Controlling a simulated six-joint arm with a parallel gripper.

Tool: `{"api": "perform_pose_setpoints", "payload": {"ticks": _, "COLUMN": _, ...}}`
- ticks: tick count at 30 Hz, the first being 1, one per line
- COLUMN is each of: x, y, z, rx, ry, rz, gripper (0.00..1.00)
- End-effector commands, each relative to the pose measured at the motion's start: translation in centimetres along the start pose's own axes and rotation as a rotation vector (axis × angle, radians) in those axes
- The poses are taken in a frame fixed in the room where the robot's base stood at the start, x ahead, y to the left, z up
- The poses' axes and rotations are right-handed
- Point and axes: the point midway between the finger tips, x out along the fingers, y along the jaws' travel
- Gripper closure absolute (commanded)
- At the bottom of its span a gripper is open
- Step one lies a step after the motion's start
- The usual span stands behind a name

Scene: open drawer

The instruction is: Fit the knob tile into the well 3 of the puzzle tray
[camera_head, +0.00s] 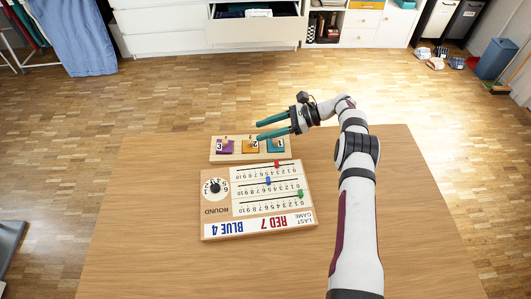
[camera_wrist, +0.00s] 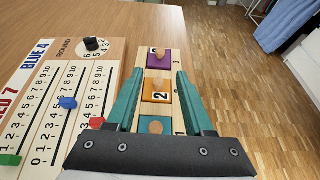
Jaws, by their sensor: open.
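The puzzle tray (camera_head: 216,155) is a light wood board with three coloured squares in a row, numbered 3, 2 and 1. The purple square (camera_head: 232,150) at number 3 has a small wooden knob on it; it also shows in the wrist view (camera_wrist: 164,65). I cannot tell whether it is a tile seated flush in its well. The orange square (camera_wrist: 147,87) is in the middle and the teal square (camera_wrist: 145,127) is nearest my wrist; a knob shows on the teal one. My gripper (camera_head: 258,131) is open with nothing between its teal fingers, above the tray.
A wooden scoreboard (camera_head: 215,225) with a round dial and red, blue and green sliders lies directly in front of the tray. The table (camera_head: 140,240) is bare to the left and right. An open drawer (camera_head: 256,28) is across the floor.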

Motion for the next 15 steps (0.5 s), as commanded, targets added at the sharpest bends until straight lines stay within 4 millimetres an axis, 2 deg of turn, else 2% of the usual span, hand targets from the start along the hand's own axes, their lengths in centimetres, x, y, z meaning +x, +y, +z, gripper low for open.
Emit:
{"api": "perform_pose_setpoints", "payload": {"ticks": 2, "x": -0.1, "y": 0.0, "z": 0.1, "rx": -0.002, "ry": 0.002, "rz": 0.001, "gripper": 0.48}}
{"api": "perform_pose_setpoints", "payload": {"ticks": 4, "x": -0.4, "y": 0.2, "z": 1.2, "rx": -0.022, "ry": 0.025, "rz": 0.009, "gripper": 0.48}}
{"api": "perform_pose_setpoints", "payload": {"ticks": 5, "x": -0.6, "y": 0.4, "z": 2.1, "rx": -0.04, "ry": 0.046, "rz": 0.018, "gripper": 0.48}}
{"api": "perform_pose_setpoints", "payload": {"ticks": 8, "x": -1.9, "y": 2.5, "z": 7.0, "rx": -0.142, "ry": 0.163, "rz": 0.071, "gripper": 0.48}}
{"api": "perform_pose_setpoints", "payload": {"ticks": 9, "x": -2.5, "y": 4.2, "z": 9.2, "rx": -0.197, "ry": 0.222, "rz": 0.101, "gripper": 0.48}}
{"api": "perform_pose_setpoints", "payload": {"ticks": 11, "x": -3.5, "y": 7.5, "z": 12.3, "rx": -0.287, "ry": 0.315, "rz": 0.149, "gripper": 0.48}}
{"api": "perform_pose_setpoints", "payload": {"ticks": 12, "x": -4.2, "y": 10.3, "z": 14.2, "rx": -0.351, "ry": 0.378, "rz": 0.185, "gripper": 0.48}}
{"api": "perform_pose_setpoints", "payload": {"ticks": 14, "x": -5.2, "y": 15.0, "z": 16.4, "rx": -0.453, "ry": 0.473, "rz": 0.242, "gripper": 0.48}}
{"api": "perform_pose_setpoints", "payload": {"ticks": 15, "x": -5.9, "y": 18.6, "z": 17.4, "rx": -0.525, "ry": 0.537, "rz": 0.283, "gripper": 0.48}}
